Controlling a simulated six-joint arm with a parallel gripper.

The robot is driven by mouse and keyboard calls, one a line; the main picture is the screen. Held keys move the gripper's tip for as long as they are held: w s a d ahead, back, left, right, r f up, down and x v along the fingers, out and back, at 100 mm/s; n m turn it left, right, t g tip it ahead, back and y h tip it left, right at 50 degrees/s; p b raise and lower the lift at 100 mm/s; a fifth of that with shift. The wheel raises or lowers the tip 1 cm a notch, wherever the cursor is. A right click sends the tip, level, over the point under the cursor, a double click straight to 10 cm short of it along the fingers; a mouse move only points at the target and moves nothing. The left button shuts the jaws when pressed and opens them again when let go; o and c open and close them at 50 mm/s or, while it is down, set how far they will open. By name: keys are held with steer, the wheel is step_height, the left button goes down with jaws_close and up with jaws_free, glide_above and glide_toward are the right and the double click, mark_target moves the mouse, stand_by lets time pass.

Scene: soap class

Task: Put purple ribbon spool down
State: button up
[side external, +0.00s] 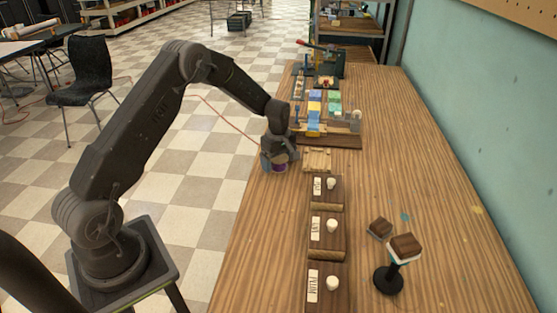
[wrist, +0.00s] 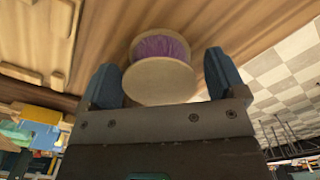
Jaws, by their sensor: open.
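The purple ribbon spool (wrist: 161,70) has pale wooden end discs and purple ribbon wound between them. In the wrist view it sits between the two blue fingertips of my gripper (wrist: 163,82), with a visible gap at each side. My gripper is open around it. In the side view my gripper (side external: 275,158) is low at the left edge of the wooden table (side external: 400,150). The purple of the spool (side external: 280,168) shows there between the fingers, at or close to the tabletop; most of it is hidden by the gripper.
Several dark wooden trays with labels and white knobs (side external: 332,226) line the table in front of my gripper. A small pale wooden tray (side external: 317,159) is just to its right. Coloured blocks (side external: 315,105) stand behind. A black stand (side external: 389,278) holds a brown block. The table's right side is mostly clear.

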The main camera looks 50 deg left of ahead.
step_height(320, 180, up, 12)
steer(key=s+d+r+m+t, duration=0.1)
steer(key=s+d+r+m, duration=0.4)
steer(key=r, duration=0.5)
steer(key=s+d+r+m+t, duration=0.2)
steer(key=s+d+r+m, duration=0.2)
steer(key=s+d+r, duration=0.4)
steer(key=s+d+f+m+t, duration=0.1)
steer(key=s+m, duration=0.3)
steer(key=s, duration=0.4)
steer(key=s+d+f+m+t, duration=0.1)
steer(key=s+d+m, duration=0.2)
steer(key=s, duration=0.6)
steer(key=shift+d+f+m+t, duration=0.3)
steer(key=shift+d+f+m, duration=0.1)
steer(key=shift+m, duration=0.6)
